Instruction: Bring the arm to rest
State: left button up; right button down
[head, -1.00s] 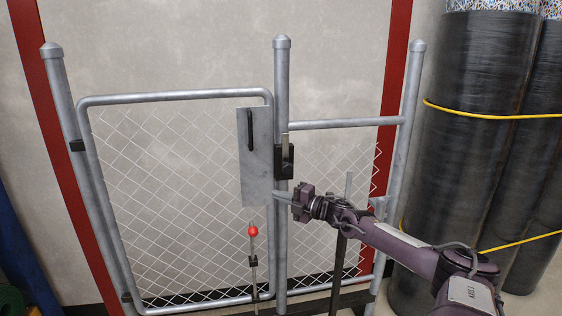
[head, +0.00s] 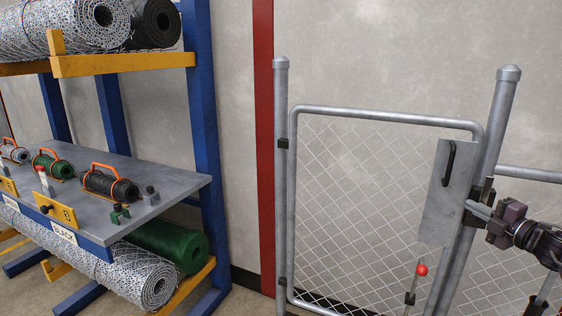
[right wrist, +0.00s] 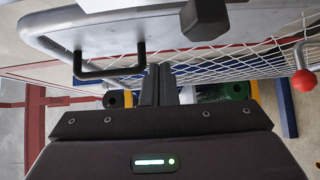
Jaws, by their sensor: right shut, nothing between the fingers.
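My right gripper (head: 474,209) is shut and empty, in front of the grey gate post, just below the black latch (head: 483,189). In the right wrist view its fingers (right wrist: 160,86) are together, with the black handle (right wrist: 110,68) to their left. That handle (head: 449,164) is on a grey metal plate (head: 436,215) on the chain-link gate (head: 375,118). The gate stands in its frame. My left gripper is not in view.
A red-knobbed rod (head: 421,270) stands low at the gate; the knob (right wrist: 304,80) also shows in the right wrist view. On the left, a blue rack (head: 202,110) carries mesh rolls and a grey shelf (head: 165,186) with small handled rolls. Floor shows below the rack.

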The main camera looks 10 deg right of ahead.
jog(key=s+a+f+m+g+h, duration=0.2)
jog(key=s+a+f+m, duration=0.15)
jog(key=a+f, duration=0.4)
jog(key=s+a+f+m+g+h, duration=0.15)
jog(key=a+f+m, duration=0.3)
jog(key=f, duration=0.65)
jog(key=s+a+f+m+g+h, duration=0.25)
jog(key=a+f, duration=0.35)
jog(key=f, duration=0.3)
jog(key=s+a+f+m+g+y, duration=0.1)
jog(key=s+a+m+g, duration=0.1)
jog(key=s+a, duration=0.35)
jog(key=s+a+f+m+g+y, duration=0.1)
jog(key=s+a+f+m+g, duration=0.15)
jog(key=a, duration=0.55)
jog(key=s+a+r+m+g+y, duration=0.2)
jog(key=s+a+r+g, duration=0.3)
jog(key=s+a, duration=0.65)
jog(key=s+f+p+x, duration=0.1)
jog(key=s+x, duration=0.2)
jog(key=x, duration=1)
jog(key=s+p+x, duration=0.1)
jog(key=s+x, duration=0.1)
jog(key=x, duration=1.1)
jog(key=s+d+f+g+p, duration=0.1)
jog(key=s+d+f, duration=0.2)
jog(key=s+f, duration=1.4)
jog(key=s, duration=0.3)
jog(key=shift+s+f, duration=0.3)
